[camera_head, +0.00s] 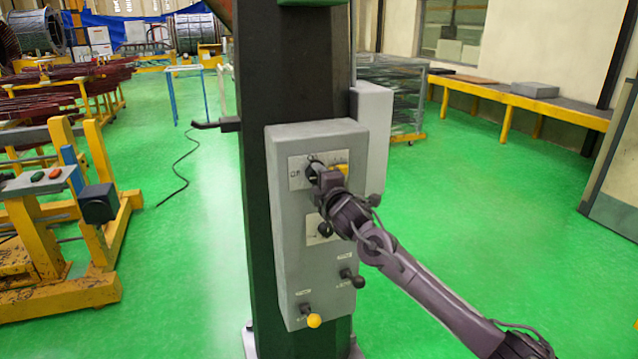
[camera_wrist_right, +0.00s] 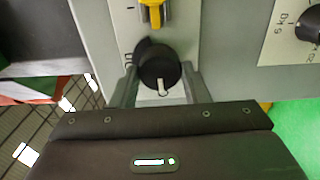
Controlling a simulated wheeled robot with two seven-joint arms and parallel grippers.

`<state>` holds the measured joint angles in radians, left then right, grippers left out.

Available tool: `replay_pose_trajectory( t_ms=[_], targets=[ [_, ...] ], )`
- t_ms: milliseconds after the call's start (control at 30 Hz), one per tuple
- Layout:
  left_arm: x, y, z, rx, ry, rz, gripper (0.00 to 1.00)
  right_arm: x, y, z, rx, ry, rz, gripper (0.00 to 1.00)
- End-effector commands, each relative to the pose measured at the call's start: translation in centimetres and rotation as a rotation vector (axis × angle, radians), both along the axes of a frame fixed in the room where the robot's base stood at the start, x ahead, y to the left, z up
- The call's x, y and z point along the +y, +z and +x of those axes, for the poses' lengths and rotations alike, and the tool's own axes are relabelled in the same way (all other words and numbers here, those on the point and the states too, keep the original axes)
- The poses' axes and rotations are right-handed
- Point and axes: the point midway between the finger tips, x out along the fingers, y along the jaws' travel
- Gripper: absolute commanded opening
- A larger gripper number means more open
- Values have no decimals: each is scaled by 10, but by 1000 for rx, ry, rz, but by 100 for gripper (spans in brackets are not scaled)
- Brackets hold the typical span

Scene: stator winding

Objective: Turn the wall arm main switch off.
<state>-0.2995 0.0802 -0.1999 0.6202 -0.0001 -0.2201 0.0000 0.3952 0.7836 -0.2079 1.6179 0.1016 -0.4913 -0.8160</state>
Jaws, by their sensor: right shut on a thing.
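The wall arm's grey control box (camera_head: 290,240) is fixed to a dark column in the head view. Its main switch is a round black knob (camera_wrist_right: 158,66) on a pale plate near the top of the box. In the right wrist view the knob's white mark points down toward my gripper's palm. My right gripper (camera_wrist_right: 160,82) is shut on this knob, one finger on each side. In the head view the right gripper (camera_head: 319,174) and wrist hide most of the knob. Label letters beside it are too small to read surely. My left gripper is not in view.
A yellow part (camera_wrist_right: 153,14) sits beside the knob. A yellow-framed bench (camera_head: 510,92) stands far right. Green floor (camera_head: 480,200) is clear to the right.

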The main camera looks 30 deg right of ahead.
Motion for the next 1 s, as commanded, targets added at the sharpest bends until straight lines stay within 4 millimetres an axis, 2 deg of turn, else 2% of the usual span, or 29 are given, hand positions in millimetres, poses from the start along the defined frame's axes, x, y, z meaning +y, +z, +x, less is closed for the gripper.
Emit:
replay_pose_trajectory(
  t_ms=[467,500,667,1000],
  targets=[
    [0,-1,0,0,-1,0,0,1,-2,0,9,2,-17,19],
    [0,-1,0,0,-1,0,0,1,-2,0,9,2,-17,43],
    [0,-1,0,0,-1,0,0,1,-2,0,8,2,-16,63],
    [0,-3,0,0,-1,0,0,1,-2,-3,5,1,-15,63]
  ],
)
